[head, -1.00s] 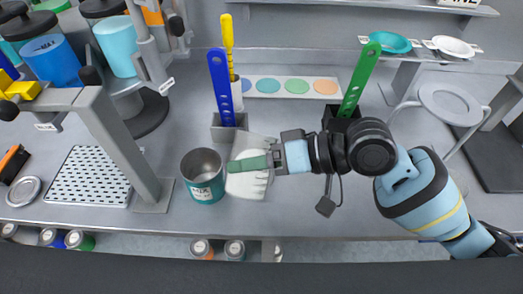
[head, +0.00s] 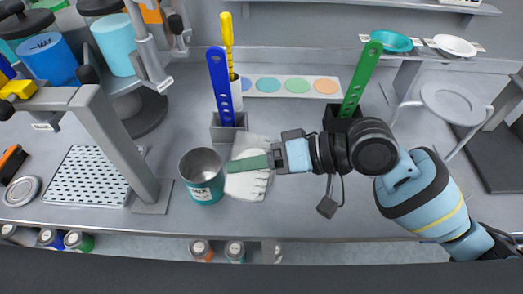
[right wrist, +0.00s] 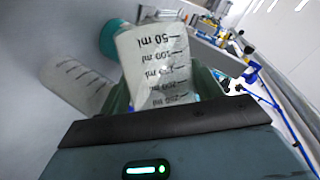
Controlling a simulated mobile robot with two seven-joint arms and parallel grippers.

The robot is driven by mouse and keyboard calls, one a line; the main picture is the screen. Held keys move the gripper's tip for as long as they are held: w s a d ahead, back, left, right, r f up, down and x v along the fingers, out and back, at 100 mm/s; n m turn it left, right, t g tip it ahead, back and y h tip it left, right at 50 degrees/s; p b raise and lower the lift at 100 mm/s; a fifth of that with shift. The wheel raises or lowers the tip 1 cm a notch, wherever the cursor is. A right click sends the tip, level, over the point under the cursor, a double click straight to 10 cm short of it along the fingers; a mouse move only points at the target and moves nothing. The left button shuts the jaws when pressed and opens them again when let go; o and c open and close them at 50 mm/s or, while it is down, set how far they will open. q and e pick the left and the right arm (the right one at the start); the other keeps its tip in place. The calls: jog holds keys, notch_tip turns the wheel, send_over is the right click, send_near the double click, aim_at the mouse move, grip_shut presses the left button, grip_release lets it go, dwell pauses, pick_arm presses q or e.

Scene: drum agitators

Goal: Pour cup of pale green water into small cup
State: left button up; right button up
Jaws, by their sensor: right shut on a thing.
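A teal metal cup labelled MIX (head: 203,177) stands upright on the bench in the head view; its inside looks grey. It also shows behind my gripper in the right wrist view (right wrist: 107,41). My right gripper (head: 247,163) has green fingers and is shut on a pale measuring cup (right wrist: 158,63) with ml marks. Its print appears upside down in the wrist view. The gripper is just right of the teal cup, with its fingertips close to the rim. I cannot tell any pale green water or a stream. My left gripper is not in view.
A white form (head: 248,187) is below my right fingers; I cannot tell what it is. A blue strip (head: 219,85) and green strip (head: 362,78) stand in holders behind. A grey post (head: 118,140) and perforated tray (head: 91,177) are to the left.

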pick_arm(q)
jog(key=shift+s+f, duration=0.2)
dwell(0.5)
pick_arm(e)
jog(key=shift+m, duration=0.3)
pick_arm(q)
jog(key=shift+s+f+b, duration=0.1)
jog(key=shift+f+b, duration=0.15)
jog(key=shift+b, duration=0.1)
pick_arm(e)
jog(key=shift+r+m+g+y, duration=0.3)
jog(key=shift+r+m+g, duration=0.1)
dwell(1.1)
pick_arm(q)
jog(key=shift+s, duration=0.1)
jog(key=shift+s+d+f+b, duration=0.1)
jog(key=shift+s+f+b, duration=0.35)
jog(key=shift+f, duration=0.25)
pick_arm(e)
jog(key=shift+w+f+m+g, duration=0.15)
jog(key=shift+f+m+g, duration=0.05)
jog(key=shift+m+g, duration=0.25)
dwell(2.0)
